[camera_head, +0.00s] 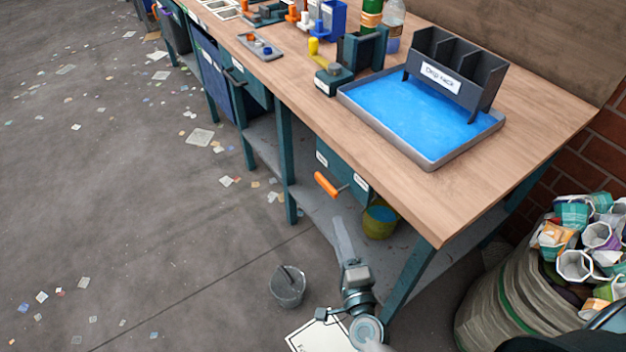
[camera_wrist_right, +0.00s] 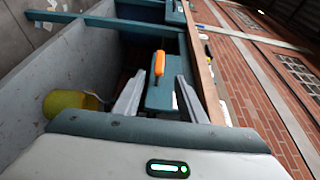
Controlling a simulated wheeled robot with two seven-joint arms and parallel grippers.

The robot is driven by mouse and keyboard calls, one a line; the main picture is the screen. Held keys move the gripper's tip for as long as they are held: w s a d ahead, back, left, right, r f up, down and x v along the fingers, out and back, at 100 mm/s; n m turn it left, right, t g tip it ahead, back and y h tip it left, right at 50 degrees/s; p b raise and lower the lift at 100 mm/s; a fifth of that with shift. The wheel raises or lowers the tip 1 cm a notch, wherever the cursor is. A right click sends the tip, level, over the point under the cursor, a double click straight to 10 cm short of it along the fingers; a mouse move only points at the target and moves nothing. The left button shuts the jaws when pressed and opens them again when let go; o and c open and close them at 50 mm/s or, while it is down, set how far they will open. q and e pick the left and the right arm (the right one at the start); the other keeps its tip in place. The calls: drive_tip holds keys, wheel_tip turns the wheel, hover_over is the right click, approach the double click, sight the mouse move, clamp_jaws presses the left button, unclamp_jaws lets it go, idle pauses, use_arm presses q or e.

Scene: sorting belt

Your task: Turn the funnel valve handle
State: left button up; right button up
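An orange handle (camera_head: 326,184) sticks out on a thin rod from a teal box (camera_head: 344,172) under the bench top. I take it for the funnel valve handle; no funnel is clearly visible. My right gripper (camera_head: 343,238) is below the handle in the head view. In the right wrist view, the handle (camera_wrist_right: 159,63) lies ahead, between the lines of the two fingers. The right gripper (camera_wrist_right: 160,97) is open with nothing between its fingertips, apart from the handle. My left gripper is not in view.
A yellow bucket (camera_head: 379,222) with blue inside stands under the bench, close to my right gripper. Teal bench legs (camera_head: 287,165) and the wooden top (camera_head: 440,205) bound the space. A grey bucket (camera_head: 288,287) stands on the floor. A full sack (camera_head: 510,300) is at right.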

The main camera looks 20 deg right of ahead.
sight(325, 188)
drive_tip(key=shift+w, duration=0.1)
idle(0.3)
